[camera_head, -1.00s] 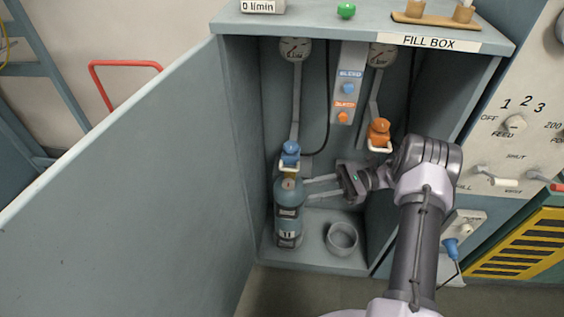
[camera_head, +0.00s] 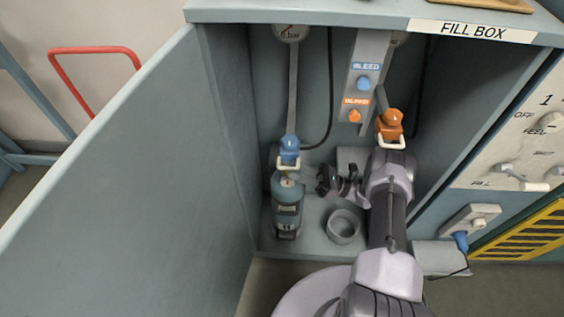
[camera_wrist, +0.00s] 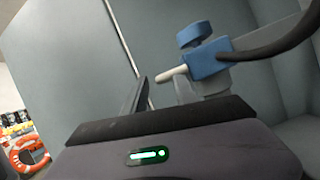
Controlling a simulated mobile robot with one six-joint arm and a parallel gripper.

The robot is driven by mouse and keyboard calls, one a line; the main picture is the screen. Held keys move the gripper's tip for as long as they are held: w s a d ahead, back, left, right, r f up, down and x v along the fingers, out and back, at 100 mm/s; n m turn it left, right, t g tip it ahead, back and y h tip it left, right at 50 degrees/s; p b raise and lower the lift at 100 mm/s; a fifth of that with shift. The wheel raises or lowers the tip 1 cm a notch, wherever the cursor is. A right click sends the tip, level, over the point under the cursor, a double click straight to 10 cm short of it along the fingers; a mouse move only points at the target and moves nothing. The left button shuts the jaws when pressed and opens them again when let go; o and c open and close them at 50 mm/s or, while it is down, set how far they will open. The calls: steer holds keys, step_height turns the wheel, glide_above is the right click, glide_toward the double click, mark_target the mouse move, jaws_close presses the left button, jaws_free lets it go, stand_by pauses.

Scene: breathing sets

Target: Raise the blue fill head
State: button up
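The blue fill head (camera_head: 289,150) hangs on a grey pipe inside the left part of the fill box, with a cream handle (camera_head: 288,165) at its front. It is directly above the teal cylinder (camera_head: 287,208); the head view does not clearly show whether they touch. The blue fill head also shows in the wrist view (camera_wrist: 208,62), its pale handle pointing left. My gripper (camera_head: 326,181) is right of the cylinder's top, lower than the fill head and apart from it. Its fingers are foreshortened, so their opening is unclear.
An orange fill head (camera_head: 390,125) hangs on the right, close above my arm. A grey cup (camera_head: 343,227) stands on the box floor. A bleed panel (camera_head: 364,85) with blue and orange knobs is at the back. The open door (camera_head: 130,190) bounds the left side.

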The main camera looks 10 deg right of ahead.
steer(key=x, duration=0.5)
steer(key=shift+b, duration=0.3)
jaws_close()
steer(key=shift+f, duration=0.1)
stand_by(0.9)
